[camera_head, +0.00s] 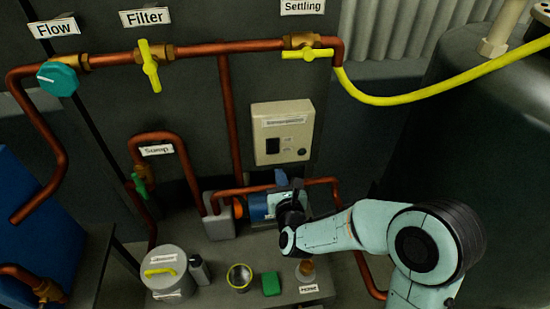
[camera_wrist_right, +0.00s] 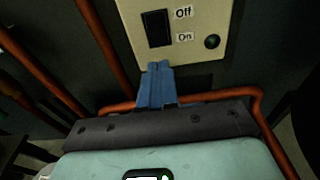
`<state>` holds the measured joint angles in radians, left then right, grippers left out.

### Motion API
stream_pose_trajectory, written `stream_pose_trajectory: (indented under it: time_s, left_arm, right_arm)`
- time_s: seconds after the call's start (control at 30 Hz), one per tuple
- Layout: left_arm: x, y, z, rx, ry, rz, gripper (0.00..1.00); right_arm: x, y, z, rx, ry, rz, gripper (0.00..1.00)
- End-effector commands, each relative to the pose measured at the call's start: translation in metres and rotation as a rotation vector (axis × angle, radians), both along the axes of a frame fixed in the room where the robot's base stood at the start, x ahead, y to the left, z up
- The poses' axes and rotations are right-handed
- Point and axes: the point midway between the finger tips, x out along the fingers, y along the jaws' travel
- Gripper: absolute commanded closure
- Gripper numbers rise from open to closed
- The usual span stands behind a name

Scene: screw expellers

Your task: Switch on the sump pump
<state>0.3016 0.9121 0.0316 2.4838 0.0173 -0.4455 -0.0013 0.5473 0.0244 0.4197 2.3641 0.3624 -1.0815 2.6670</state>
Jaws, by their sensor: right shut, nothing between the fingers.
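A beige switch box (camera_head: 283,133) is mounted on the dark panel, with a label too small to read. It has a black rocker switch (camera_head: 272,146) and a dark round lamp or button (camera_head: 302,153). In the right wrist view the rocker (camera_wrist_right: 157,28) stands beside "Off" above and "On" below; which side is pressed I cannot tell. My right gripper (camera_head: 281,174) is shut and empty, its blue fingers pointing up just below the box. In the wrist view the fingertips (camera_wrist_right: 160,66) are just below the rocker; contact is unclear. My left gripper is not in view.
Copper pipes (camera_head: 237,120) run around the box, one (camera_wrist_right: 200,98) across behind my fingers. A blue pump (camera_head: 258,208) sits partly behind my right gripper. A lidded pot (camera_head: 165,285), a cup (camera_head: 239,277) and a green block (camera_head: 271,284) stand on the ledge below.

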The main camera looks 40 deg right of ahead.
Motion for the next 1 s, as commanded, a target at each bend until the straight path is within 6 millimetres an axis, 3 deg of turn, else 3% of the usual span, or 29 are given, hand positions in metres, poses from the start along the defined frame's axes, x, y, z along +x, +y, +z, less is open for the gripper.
stream_pose_trajectory:
  time_s: [0.2, 0.4, 1.0]
  left_arm:
    - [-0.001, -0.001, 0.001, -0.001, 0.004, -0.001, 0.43]
    - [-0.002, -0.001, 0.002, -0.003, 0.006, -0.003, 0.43]
    - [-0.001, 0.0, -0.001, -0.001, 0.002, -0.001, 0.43]
  right_arm:
    - [0.042, -0.023, -0.007, 0.001, 0.0, 0.0, 1.0]
    - [0.067, -0.037, -0.01, 0.0, 0.0, 0.0, 1.0]
    - [0.08, -0.043, -0.012, -0.003, -0.003, 0.001, 1.0]
